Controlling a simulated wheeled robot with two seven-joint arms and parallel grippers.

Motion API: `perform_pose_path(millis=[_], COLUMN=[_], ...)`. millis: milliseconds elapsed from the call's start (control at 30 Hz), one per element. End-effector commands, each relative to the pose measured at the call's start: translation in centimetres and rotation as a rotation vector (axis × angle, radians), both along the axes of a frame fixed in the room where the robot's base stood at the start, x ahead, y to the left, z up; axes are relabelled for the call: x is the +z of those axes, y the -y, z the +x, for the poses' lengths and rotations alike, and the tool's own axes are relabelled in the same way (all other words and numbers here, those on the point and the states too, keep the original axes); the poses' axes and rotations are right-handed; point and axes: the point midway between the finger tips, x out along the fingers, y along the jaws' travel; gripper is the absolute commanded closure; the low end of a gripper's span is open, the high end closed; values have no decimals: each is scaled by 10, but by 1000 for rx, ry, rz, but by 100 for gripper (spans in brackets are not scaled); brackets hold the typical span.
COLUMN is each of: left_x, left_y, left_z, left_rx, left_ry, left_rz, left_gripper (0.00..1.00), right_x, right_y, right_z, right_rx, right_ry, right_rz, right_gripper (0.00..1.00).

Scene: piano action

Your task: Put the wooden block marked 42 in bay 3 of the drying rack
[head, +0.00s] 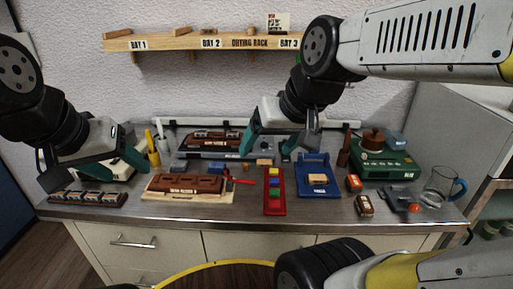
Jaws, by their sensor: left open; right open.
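The drying rack (225,43) is a wooden wall shelf with labels for bay 1, bay 2 and bay 3. The bay 3 label (289,43) is at its right end, partly beside my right arm. I cannot read a 42 on any block. A light wooden block (318,179) lies in the blue tray (319,191) on the bench. A small tan block (264,162) lies near the bench's middle. My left gripper (95,170) is open and empty above the bench's left side. My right gripper (273,148) is open above the middle, near the small tan block.
A red tray (274,205) with coloured blocks and a brown piano part (187,184) lie mid-bench. A green box (384,168), orange-brown pieces and a glass mug (440,188) stand at the right. Small wooden pieces and a card (278,22) sit on the rack.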

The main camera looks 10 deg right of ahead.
Motion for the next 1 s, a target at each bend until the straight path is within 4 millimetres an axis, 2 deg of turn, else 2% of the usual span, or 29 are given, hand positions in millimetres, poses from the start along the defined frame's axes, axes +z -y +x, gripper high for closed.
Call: perform_pose_path(millis=[133, 267, 400, 600, 700, 800, 1000], left_x=[0, 0, 0, 0, 0, 0, 0], left_y=[0, 0, 0, 0, 0, 0, 0], left_z=[0, 0, 0, 0, 0, 0, 0], left_rx=[0, 0, 0, 0, 0, 0, 0], left_ry=[0, 0, 0, 0, 0, 0, 0], left_rz=[0, 0, 0, 0, 0, 0, 0], left_gripper=[41, 41, 41, 41, 41, 41, 41], right_x=[-11, -33, -68, -129, -155, -174, -190], right_y=[2, 8, 19, 42, 54, 64, 74], right_z=[46, 98, 151, 218, 243, 261, 277], right_rx=[-33, -92, -167, -273, -312, -337, -357], right_ry=[-57, -110, -156, -191, -191, -184, -172], right_rz=[57, 88, 79, -6, -65, -117, -168], right_gripper=[20, 20, 20, 20, 20, 20, 20])
